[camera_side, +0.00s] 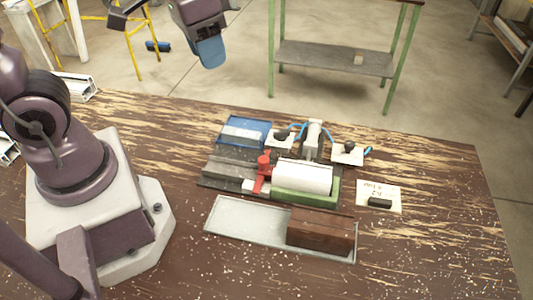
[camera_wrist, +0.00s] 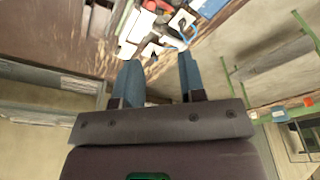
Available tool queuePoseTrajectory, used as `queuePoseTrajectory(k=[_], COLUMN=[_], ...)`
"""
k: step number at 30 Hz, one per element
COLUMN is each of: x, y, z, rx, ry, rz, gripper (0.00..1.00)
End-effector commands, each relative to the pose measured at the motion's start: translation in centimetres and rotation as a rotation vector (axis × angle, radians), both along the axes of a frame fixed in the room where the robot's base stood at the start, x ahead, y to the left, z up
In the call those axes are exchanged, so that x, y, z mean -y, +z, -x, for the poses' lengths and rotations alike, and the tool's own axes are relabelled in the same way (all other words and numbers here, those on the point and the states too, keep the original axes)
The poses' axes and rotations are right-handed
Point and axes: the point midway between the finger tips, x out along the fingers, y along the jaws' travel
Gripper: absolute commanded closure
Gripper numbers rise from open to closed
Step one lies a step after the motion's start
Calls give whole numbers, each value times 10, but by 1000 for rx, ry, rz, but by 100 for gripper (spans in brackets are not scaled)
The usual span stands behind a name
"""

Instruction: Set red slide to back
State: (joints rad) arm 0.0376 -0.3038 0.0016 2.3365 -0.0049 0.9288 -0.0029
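The red slide (camera_side: 264,172) stands upright on the dark grey rail of the clamp fixture (camera_side: 225,170) in the side view. It is just left of a white cylinder (camera_side: 303,176) lying on a green block (camera_side: 305,197). My gripper (camera_side: 210,55) is high up beyond the back edge of the bench, far from the slide. In the wrist view, the two blue fingers of my gripper (camera_wrist: 160,75) are spread apart with nothing between them. The fixture shows only partly at the top of the wrist view, and small red parts there are hard to tell apart.
A blue box (camera_side: 244,131) and light blocks with dark knobs and blue hoses stand behind the slide. A metal tray (camera_side: 245,225) with a brown block (camera_side: 320,230) lies in front. A labelled card (camera_side: 379,194) with a black piece is at right.

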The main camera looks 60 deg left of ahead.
Motion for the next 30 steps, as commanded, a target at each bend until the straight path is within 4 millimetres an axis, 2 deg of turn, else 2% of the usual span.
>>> queuePoseTrajectory(k=[1,5,9,15,18,21,24,30], x=[2,8,16,26,29,31,32,31], y=[-10,-34,-69,-120,-137,-137,-130,-151], z=[-13,-43,-74,-109,-122,-135,-138,-126], rx=[-60,-192,-331,-499,-551,-563,-565,-578], ry=[-4,-7,-9,1,7,17,26,30], rz=[0,-2,-6,-14,-16,-15,-13,-15], gripper=[63,63,63,63,63,63,63,63])
